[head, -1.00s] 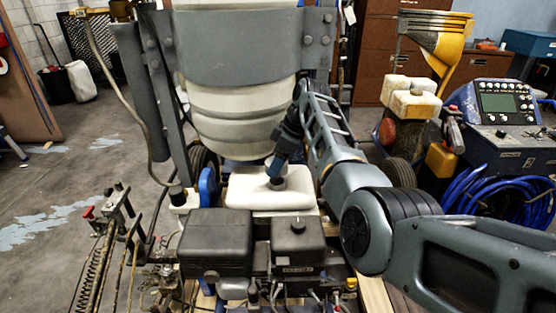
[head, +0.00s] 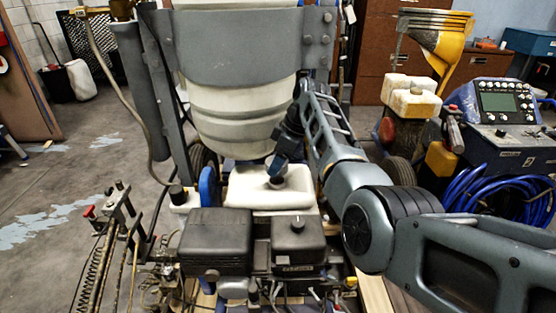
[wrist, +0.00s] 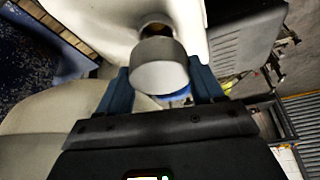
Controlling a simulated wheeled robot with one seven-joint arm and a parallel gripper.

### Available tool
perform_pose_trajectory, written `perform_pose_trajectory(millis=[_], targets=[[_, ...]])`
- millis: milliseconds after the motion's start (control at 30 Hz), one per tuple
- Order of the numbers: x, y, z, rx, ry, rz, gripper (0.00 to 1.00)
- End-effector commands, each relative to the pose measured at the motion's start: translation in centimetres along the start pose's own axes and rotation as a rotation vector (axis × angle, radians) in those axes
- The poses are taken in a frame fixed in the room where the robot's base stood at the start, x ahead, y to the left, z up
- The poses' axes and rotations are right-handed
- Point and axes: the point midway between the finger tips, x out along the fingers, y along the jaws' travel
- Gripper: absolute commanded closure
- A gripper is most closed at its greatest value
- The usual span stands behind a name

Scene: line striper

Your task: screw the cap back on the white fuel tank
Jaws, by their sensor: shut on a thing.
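The white fuel tank (head: 240,198) sits on the machine behind the black engine housings. A dark round neck (head: 276,184) shows on its top. My gripper (head: 277,170) is just above that neck, pointing down at a tilt. In the wrist view the blue fingers of my gripper (wrist: 162,82) are shut on a grey round cap (wrist: 160,66). The tank (wrist: 105,22) spreads behind it, and its brownish opening (wrist: 154,28) shows partly past the cap's edge. The cap appears apart from the opening and off to one side. The cap is hard to make out in the head view.
A large ribbed white vessel (head: 235,115) with a grey band stands close behind my gripper. Black engine housings (head: 215,240) are in front of the tank. A control panel (head: 505,105) and blue hose (head: 500,200) are at right. Open floor lies at left.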

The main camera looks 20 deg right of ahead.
Motion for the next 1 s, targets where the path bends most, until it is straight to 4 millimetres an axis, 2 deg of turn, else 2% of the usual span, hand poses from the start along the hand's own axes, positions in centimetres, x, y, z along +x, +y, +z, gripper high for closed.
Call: perform_pose_trajectory(millis=[1000], targets=[[1.9, 0.0, 0.8, 0.0, 0.001, 0.0, 0.68]])
